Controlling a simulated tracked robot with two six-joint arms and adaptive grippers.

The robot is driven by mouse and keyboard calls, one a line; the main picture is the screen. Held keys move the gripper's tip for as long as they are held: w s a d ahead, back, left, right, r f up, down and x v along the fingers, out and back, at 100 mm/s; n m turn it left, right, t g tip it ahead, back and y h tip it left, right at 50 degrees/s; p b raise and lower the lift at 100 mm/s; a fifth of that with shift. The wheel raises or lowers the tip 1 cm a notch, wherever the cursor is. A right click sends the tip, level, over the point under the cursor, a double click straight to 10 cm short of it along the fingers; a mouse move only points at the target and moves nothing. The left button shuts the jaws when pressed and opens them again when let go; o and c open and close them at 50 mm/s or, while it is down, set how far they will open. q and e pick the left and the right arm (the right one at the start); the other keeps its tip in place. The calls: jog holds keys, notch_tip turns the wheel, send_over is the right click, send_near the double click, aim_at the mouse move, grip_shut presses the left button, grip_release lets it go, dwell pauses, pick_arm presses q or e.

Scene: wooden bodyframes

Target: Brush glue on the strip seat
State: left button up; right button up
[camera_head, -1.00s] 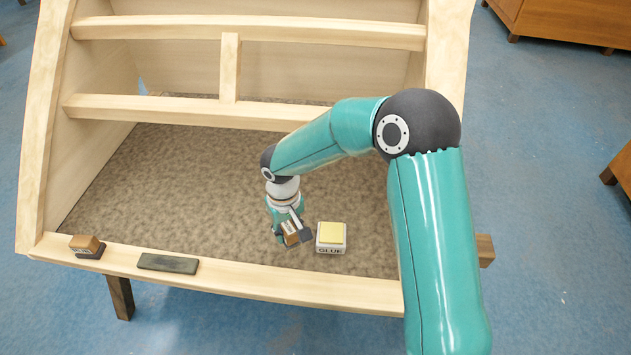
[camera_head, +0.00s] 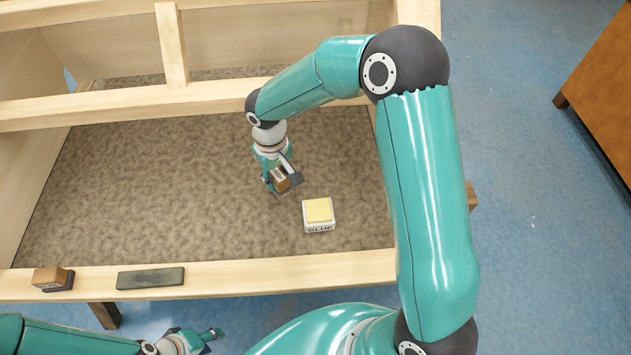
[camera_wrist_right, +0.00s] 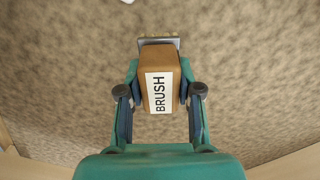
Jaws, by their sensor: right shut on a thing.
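My right gripper (camera_head: 279,180) is shut on the brush, a brown block (camera_wrist_right: 160,78) with a white BRUSH label and a grey end at its far side. It holds the brush over the brown mottled floor of the wooden frame, left of and apart from the glue pot. The glue pot (camera_head: 318,215) is a white box marked GLUE with a pale yellow top. A flat dark strip-shaped patch (camera_head: 150,278) lies on the front rail; I cannot tell whether it is the strip seat. My left gripper (camera_head: 211,340) is low at the front, its fingers apart and empty.
A brown block on a dark base (camera_head: 53,279) sits on the front rail (camera_head: 240,273), left of the dark patch. A crossbar (camera_head: 120,105) spans the frame behind my right gripper. The floor between is clear. A wooden cabinet (camera_head: 605,95) stands at the far right.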

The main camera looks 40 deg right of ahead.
jog(key=s+d+r+n, duration=0.4)
jog(key=s+r, duration=0.2)
jog(key=s, duration=0.3)
jog(key=shift+n, duration=0.4)
jog(key=shift+s+d+f+b, duration=0.1)
jog(key=shift+s+f+b, duration=0.05)
jog(key=shift+f+b, duration=0.75)
jog(key=shift+s+d+f+b, duration=0.1)
jog(key=shift+s+f+b, duration=0.1)
jog(key=shift+f+b, duration=0.7)
jog(key=shift+s+f+b, duration=0.15)
jog(key=shift+f+b, duration=0.6)
jog(key=shift+f, duration=0.2)
jog(key=shift+f+b, duration=0.5)
notch_tip(320, 180, up, 7)
jog(key=p, duration=0.5)
jog(key=shift+p, duration=0.35)
jog(key=shift+r, duration=0.1)
